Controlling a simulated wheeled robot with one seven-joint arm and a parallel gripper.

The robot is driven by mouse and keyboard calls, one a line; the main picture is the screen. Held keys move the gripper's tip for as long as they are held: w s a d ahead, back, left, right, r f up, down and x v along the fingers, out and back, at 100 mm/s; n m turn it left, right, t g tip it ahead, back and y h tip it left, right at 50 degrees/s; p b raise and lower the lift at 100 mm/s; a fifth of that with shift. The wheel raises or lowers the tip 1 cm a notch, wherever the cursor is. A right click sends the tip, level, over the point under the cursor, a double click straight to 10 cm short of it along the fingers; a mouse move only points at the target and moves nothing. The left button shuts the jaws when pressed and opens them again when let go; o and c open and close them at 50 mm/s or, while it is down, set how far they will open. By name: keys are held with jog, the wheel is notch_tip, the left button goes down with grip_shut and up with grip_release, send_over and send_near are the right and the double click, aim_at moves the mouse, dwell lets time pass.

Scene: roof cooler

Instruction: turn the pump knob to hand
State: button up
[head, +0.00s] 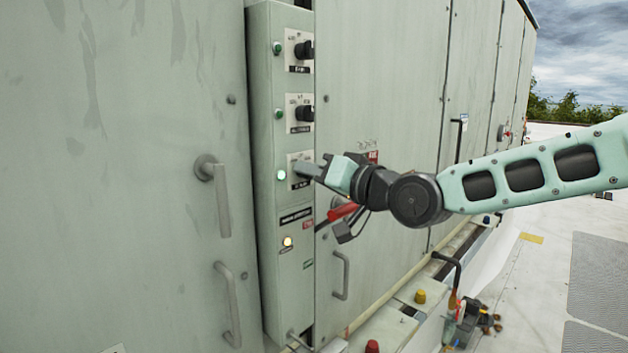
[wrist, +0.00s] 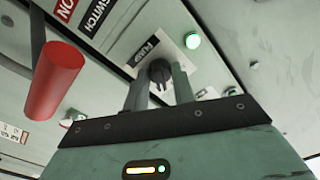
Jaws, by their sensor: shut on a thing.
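The pump knob (wrist: 158,70) is a small black knob on a white plate with a pump label in the wrist view. My gripper (wrist: 160,82) has a grey finger on each side of it and is shut on it. In the head view my gripper (head: 306,170) reaches from the right to the third plate (head: 297,157) down the narrow control box and hides the knob there. Which marking the knob points to cannot be read. A lit green lamp (head: 281,175) is beside this plate; it also shows in the wrist view (wrist: 192,40).
Two more black knobs, an upper one (head: 304,50) and a lower one (head: 305,113), sit above on the same box. A yellow lamp (head: 288,241) glows below. A red handle (head: 342,212) sticks out close under my gripper; it looms at left in the wrist view (wrist: 55,80).

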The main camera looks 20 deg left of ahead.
jog(key=shift+m+b, duration=0.45)
jog(key=shift+m, duration=0.55)
jog(key=shift+r, duration=0.1)
jog(key=o, duration=1)
jog(key=shift+d, duration=0.15)
jog(key=b+v, duration=0.5)
jog(key=v, duration=1.2)
jog(key=shift+d, duration=0.1)
